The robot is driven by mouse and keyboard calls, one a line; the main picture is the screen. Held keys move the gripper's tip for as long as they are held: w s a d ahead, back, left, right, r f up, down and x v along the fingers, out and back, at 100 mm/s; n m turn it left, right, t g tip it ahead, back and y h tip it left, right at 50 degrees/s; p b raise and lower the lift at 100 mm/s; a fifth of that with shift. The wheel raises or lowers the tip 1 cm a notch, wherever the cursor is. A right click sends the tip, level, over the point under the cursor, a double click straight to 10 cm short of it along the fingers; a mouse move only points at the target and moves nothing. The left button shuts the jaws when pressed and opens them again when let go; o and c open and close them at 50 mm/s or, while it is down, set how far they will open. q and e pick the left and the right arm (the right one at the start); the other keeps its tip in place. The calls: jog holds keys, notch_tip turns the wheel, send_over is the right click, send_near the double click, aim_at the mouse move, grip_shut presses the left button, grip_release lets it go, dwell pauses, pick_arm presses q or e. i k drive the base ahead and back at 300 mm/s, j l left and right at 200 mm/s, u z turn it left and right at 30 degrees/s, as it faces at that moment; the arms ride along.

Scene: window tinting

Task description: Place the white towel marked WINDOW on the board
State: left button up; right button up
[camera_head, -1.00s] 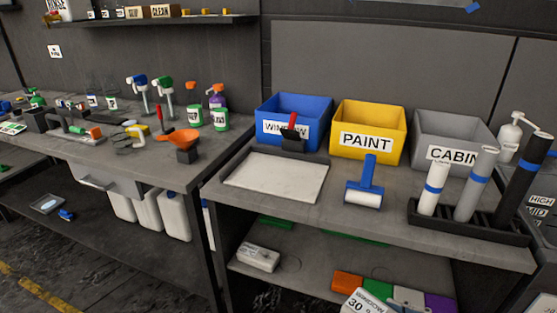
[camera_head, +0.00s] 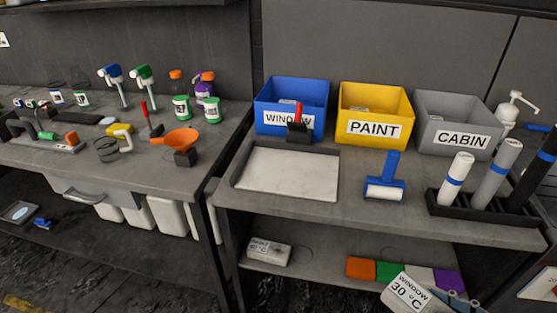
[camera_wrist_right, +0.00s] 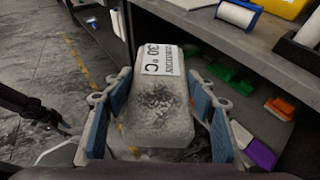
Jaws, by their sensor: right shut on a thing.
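A whitish-grey towel (camera_head: 407,290) with a white label is at the bottom right of the head view. The label shows "30 °C" and a word that is hard to read. My right gripper (camera_wrist_right: 158,112) is shut on this towel (camera_wrist_right: 155,125), with a blue-padded finger on each side. It holds the towel in front of the shelf unit, below the tabletop. The board (camera_head: 287,172) is a flat white rectangle in a dark frame on the tabletop, with nothing on it.
Behind the board are a blue bin (camera_head: 290,95) marked WINDOW and a squeegee (camera_head: 298,125). A blue roller (camera_head: 385,178) stands right of it, then a rack of rolls (camera_head: 485,207). The lower shelf holds another pale labelled block (camera_head: 268,251) and coloured blocks (camera_head: 360,268).

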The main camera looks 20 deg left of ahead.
aim_at(291, 167)
jog(key=i+j+z, duration=0.2)
jog(key=j, duration=0.7)
jog(key=j+z, duration=0.25)
jog(key=j, duration=0.65)
jog(key=k+j+z, duration=0.2)
jog(key=j, duration=0.7)
jog(key=j+z, duration=0.2)
jog(key=j, duration=0.7)
jog(key=i+j, duration=0.35)
